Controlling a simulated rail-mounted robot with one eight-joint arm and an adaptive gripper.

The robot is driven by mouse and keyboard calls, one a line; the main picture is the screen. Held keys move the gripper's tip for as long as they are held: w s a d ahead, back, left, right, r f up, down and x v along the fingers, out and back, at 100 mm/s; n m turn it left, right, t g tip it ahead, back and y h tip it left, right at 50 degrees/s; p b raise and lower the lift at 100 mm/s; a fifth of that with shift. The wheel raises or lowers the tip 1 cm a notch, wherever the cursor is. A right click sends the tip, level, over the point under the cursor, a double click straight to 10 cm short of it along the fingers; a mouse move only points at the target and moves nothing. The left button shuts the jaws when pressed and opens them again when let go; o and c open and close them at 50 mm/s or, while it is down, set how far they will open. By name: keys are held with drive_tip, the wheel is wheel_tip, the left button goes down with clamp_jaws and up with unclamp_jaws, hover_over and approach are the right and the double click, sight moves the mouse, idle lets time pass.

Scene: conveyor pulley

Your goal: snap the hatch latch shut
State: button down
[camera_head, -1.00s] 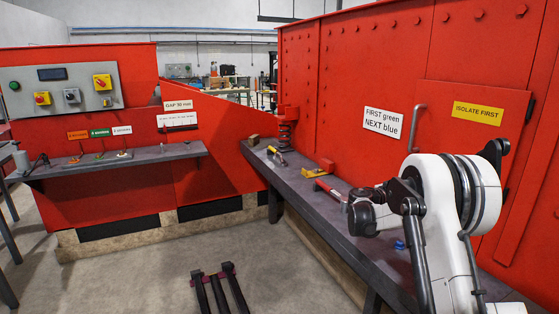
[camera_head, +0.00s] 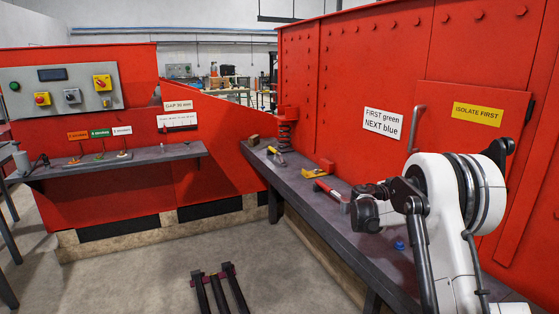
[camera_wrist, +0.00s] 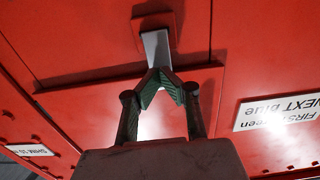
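The red hatch panel (camera_head: 473,145) is on the right wall, with a grey bar handle (camera_head: 417,130) at its left edge. My arm stands in front of its lower part. In the wrist view a pale grey metal tab (camera_wrist: 156,48), perhaps the latch, hangs from a dark red block (camera_wrist: 157,20) on a red surface. My gripper (camera_wrist: 158,76) points at the tab's near end, its green-padded fingertips brought together. I cannot tell whether they touch the tab. In the head view the fingers are hidden by my arm.
A dark bench (camera_head: 300,186) runs along the right wall, holding a red-headed tool (camera_head: 328,189), a yellow tool (camera_head: 316,172) and a small blue piece (camera_head: 400,246). A white sign (camera_head: 383,123) is left of the hatch. Open floor lies left of the bench.

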drive_tip(key=shift+f, duration=0.1)
drive_tip(key=b+v, duration=0.2)
drive_tip(key=v, duration=0.5)
drive_tip(key=shift+f, duration=0.4)
idle(0.4)
drive_tip(key=s+a+r+n+y, duration=0.2)
drive_tip(key=s+r+y, duration=0.1)
drive_tip(key=s, duration=0.5)
drive_tip(key=s+a+r+n+y, duration=0.2)
drive_tip(key=s, duration=0.6)
drive_tip(key=s+a+r+n+y, duration=0.2)
drive_tip(key=s+a+r+y, duration=0.1)
drive_tip(key=s, duration=0.4)
drive_tip(key=s+a+f+n+y, duration=0.2)
drive_tip(key=s+a, duration=0.2)
drive_tip(key=s, duration=0.5)
drive_tip(key=s+a+f+n+y, duration=0.2)
drive_tip(key=s+a, duration=0.3)
drive_tip(key=s, duration=0.4)
drive_tip(key=s+a+f+n+y+p, duration=0.1)
drive_tip(key=s+a+f+n+y, duration=0.2)
drive_tip(key=s, duration=0.7)
drive_tip(key=shift+a+f+y, duration=0.5)
drive_tip(key=shift+a+y, duration=0.2)
drive_tip(key=shift+a, duration=0.5)
